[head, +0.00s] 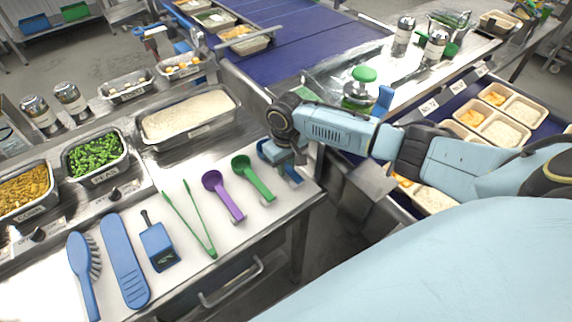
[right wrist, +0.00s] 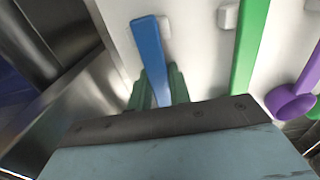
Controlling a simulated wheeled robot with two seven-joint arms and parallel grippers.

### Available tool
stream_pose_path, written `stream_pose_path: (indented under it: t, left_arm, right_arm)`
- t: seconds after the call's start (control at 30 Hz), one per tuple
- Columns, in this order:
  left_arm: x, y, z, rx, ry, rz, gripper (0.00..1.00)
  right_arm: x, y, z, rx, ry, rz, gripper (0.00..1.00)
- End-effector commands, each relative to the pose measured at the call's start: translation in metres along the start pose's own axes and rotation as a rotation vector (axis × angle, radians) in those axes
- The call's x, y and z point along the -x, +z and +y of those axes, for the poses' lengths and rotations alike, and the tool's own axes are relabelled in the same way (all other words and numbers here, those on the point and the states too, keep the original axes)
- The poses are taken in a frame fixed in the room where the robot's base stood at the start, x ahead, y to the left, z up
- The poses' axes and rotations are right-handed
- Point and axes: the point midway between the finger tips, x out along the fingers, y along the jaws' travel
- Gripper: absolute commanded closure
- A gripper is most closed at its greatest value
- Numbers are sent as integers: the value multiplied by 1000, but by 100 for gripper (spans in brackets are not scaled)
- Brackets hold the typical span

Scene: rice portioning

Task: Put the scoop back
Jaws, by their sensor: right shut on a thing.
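My right gripper (head: 284,166) is at the right end of the white counter, pointing down. It is shut on the handle of a blue scoop (head: 295,178). In the right wrist view the blue handle (right wrist: 148,42) stands between the dark green fingers (right wrist: 158,88). The scoop's bowl end is mostly hidden by the gripper in the head view. The scoop lies at or just above the counter; I cannot tell whether it touches. A green scoop (head: 262,187) and a purple scoop (head: 230,206) lie to its left. My left gripper is not in view.
Green tongs (head: 192,222), a small blue scraper (head: 157,244), a long blue tool (head: 124,262) and a blue brush (head: 82,262) lie farther left. A steel rice pan (head: 196,134) stands behind. Small white blocks (right wrist: 228,15) sit beside the handles. The counter's right edge (head: 312,200) is close.

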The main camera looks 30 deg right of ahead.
Motion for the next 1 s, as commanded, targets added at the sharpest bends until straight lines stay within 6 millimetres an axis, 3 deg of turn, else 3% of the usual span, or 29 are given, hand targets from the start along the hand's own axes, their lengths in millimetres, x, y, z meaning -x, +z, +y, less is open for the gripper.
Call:
stream_pose_path:
  t: [0.03,0.17,0.53,0.67,1.0]
  left_arm:
    - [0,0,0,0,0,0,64]
    - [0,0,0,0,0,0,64]
    - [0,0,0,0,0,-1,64]
    - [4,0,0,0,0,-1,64]
    - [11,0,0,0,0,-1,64]
  right_arm:
    - [0,0,0,0,0,0,77]
    - [0,0,0,0,0,0,60]
    - [5,0,0,2,0,1,59]
    - [24,-1,0,2,-1,3,59]
    - [96,-1,0,1,-1,3,59]
